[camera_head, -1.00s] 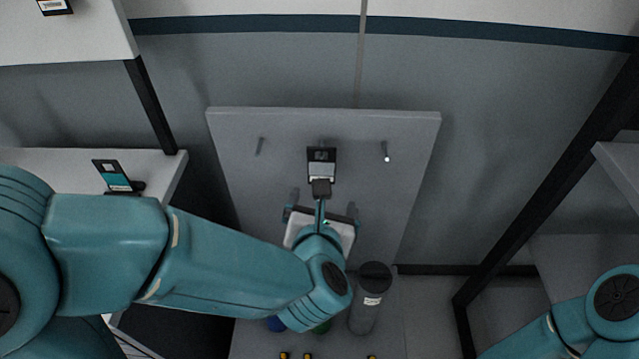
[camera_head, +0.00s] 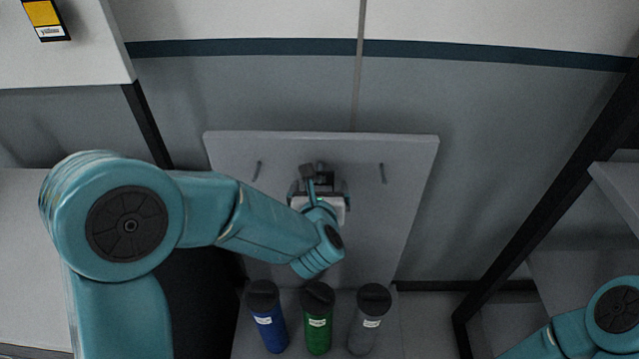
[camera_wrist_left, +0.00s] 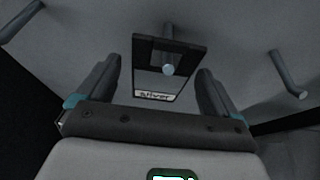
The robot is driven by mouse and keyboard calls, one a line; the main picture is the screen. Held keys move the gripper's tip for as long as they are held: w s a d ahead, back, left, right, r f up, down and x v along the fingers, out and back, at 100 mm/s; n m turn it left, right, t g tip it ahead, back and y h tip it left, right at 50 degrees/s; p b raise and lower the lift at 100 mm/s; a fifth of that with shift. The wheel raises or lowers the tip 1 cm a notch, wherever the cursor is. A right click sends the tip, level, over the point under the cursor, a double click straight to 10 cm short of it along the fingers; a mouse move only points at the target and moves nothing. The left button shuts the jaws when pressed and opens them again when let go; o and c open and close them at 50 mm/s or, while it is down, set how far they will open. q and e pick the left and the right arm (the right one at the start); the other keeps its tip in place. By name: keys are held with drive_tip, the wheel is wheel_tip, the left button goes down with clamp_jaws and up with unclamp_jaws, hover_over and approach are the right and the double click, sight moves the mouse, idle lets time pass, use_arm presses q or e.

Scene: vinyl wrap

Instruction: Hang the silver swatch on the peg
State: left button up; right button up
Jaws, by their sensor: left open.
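The silver swatch (camera_wrist_left: 156,84), a card with a black top and a "silver" label, shows in the left wrist view. The middle peg's rounded tip (camera_wrist_left: 168,67) stands out in front of its black top, and the peg's base shows above it, so the swatch appears to hang on the peg. My left gripper (camera_wrist_left: 156,88) is open, with one finger on each side of the swatch and a gap to both. In the head view my left gripper (camera_head: 319,187) is at the middle of the board and mostly hides the swatch. My right gripper is out of view.
The grey board (camera_head: 389,230) has a left peg (camera_head: 257,171) and a right peg (camera_head: 382,173), both bare. Blue (camera_head: 270,328), green (camera_head: 318,330) and grey (camera_head: 367,328) bottles stand below. A yellow swatch (camera_head: 44,18) is at the upper left. A shelf (camera_head: 612,190) is at right.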

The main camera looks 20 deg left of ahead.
use_arm(q)
drive_tip(key=shift+x, duration=0.85)
drive_tip(key=c, duration=1)
drive_tip(key=o, duration=1.1)
drive_tip(key=shift+c, duration=0.2)
drive_tip(key=shift+r, duration=0.1)
drive_tip(key=b+v, duration=0.1)
drive_tip(key=v, duration=1.5)
drive_tip(key=shift+s+b, duration=0.2)
drive_tip(key=shift+b, duration=0.1)
